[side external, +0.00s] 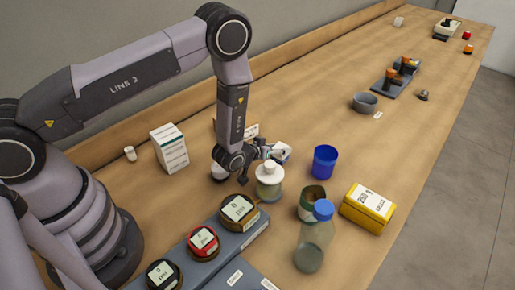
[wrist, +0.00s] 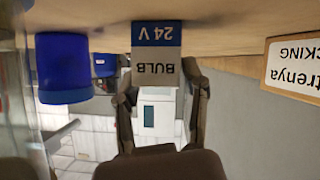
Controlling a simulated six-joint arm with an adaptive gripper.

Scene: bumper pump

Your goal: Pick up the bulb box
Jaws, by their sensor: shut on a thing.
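The bulb box (wrist: 157,48) is a small box with a grey-white face and a blue band. Its words "BULB" and "24 V" read upside down in the wrist view. My gripper (wrist: 157,82) has a dark finger on each side of the box and is shut on it. In the side view the box (side external: 283,152) shows as a small white and blue block at my gripper (side external: 271,151), just behind the white-lidded jar. The jar and gripper hide part of it. I cannot tell whether the box touches the table.
The white-lidded jar (side external: 269,189) stands close in front of my gripper. A blue cup (side external: 325,161), an open can (side external: 311,203), a blue-capped bottle (side external: 312,243) and a yellow box (side external: 365,209) stand to the right. A framed sign (wrist: 294,65) is nearby.

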